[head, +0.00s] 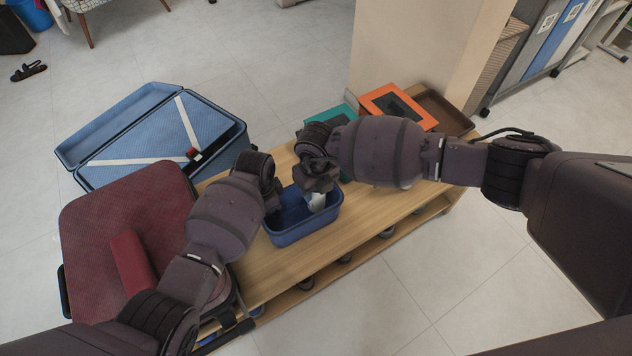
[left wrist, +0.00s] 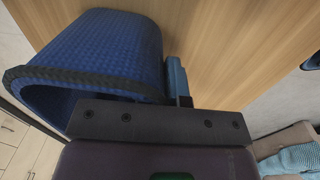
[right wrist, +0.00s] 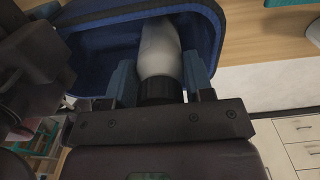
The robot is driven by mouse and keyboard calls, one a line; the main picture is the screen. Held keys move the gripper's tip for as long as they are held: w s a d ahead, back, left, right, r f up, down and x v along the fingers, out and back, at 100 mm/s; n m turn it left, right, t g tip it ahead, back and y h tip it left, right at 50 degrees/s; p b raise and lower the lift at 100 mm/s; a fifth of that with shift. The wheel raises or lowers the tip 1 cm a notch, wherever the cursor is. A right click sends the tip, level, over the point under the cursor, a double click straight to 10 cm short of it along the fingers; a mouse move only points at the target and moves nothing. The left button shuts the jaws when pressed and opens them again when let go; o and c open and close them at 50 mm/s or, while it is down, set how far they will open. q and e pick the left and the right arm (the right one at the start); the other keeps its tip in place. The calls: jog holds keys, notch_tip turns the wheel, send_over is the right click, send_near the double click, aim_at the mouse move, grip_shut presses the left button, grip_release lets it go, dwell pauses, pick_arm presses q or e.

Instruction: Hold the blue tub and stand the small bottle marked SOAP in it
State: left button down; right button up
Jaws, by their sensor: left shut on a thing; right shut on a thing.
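The blue tub (head: 287,238) stands on the wooden bench, and its woven wall fills much of the left wrist view (left wrist: 95,45). My left gripper (head: 270,203) is shut on the tub's rim at its left side. My right gripper (head: 316,187) is shut on a small white bottle (head: 317,201) by its black cap. In the right wrist view the bottle (right wrist: 160,50) sits between the two blue fingers, with the tub around it. The bottle is inside the tub's opening; I cannot tell whether it touches the floor. No marking on it is readable.
The wooden bench (head: 262,268) has bare top around the tub. Behind it are a teal box (head: 322,120), an orange frame-like box (head: 398,92) and a brown tray (head: 447,113). An open blue suitcase (head: 140,150) and a maroon case (head: 120,215) lie to the left.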

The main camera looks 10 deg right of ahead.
jog(key=shift+f, duration=1.5)
jog(key=o, duration=1)
jog(key=shift+r, duration=4.45)
pick_arm(q)
jog(key=c, duration=1.2)
grip_release()
